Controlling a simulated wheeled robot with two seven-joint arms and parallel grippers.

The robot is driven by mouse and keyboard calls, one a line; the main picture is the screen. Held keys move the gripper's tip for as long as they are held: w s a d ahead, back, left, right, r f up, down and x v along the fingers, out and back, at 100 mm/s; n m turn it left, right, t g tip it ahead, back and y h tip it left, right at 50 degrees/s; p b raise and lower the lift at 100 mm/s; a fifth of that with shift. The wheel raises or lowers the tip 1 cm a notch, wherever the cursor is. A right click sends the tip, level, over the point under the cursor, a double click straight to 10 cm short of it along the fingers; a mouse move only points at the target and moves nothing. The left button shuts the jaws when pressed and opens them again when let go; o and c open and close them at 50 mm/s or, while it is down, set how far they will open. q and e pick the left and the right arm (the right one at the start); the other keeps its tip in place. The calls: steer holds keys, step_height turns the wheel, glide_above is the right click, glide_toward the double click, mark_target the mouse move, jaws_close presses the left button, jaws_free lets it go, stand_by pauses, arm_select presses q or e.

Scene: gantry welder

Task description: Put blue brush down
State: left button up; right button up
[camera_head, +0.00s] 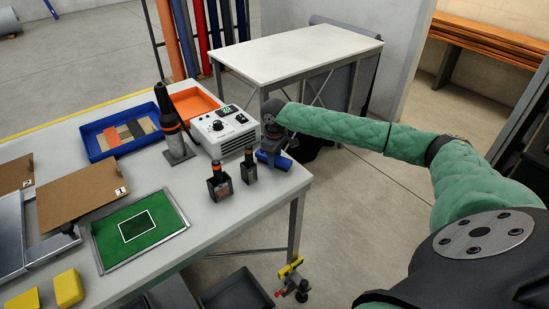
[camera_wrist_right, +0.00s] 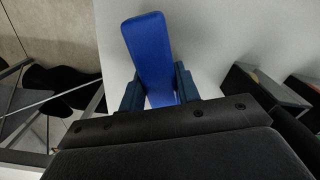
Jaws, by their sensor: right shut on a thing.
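My right gripper (camera_head: 272,152) is at the right corner of the white workbench (camera_head: 240,200), just right of the white control box. It is shut on the blue brush (camera_wrist_right: 152,55), which sits between the two fingers in the right wrist view. In the head view a bit of the blue brush (camera_head: 276,161) shows low at the gripper, close to the tabletop; I cannot tell whether it touches. The bench surface lies beneath and beyond the brush in the wrist view. My left gripper is not in view.
A control box (camera_head: 222,130) with a green display stands beside the gripper. Two dark holders (camera_head: 220,184) with bottles (camera_head: 249,167) stand in front of it. The bench's right edge is close. A blue tray (camera_head: 117,133) and a green mat (camera_head: 158,218) lie farther left.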

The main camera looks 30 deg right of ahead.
steer(key=o, duration=0.9)
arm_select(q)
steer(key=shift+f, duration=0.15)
arm_select(e)
steer(key=shift+r, duration=0.1)
steer(key=shift+r+b, duration=0.3)
arm_select(q)
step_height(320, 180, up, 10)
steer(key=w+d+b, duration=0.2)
steer(key=b, duration=0.1)
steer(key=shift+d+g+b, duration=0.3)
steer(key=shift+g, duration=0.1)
arm_select(e)
step_height(320, 180, up, 12)
steer(key=shift+f, duration=0.25)
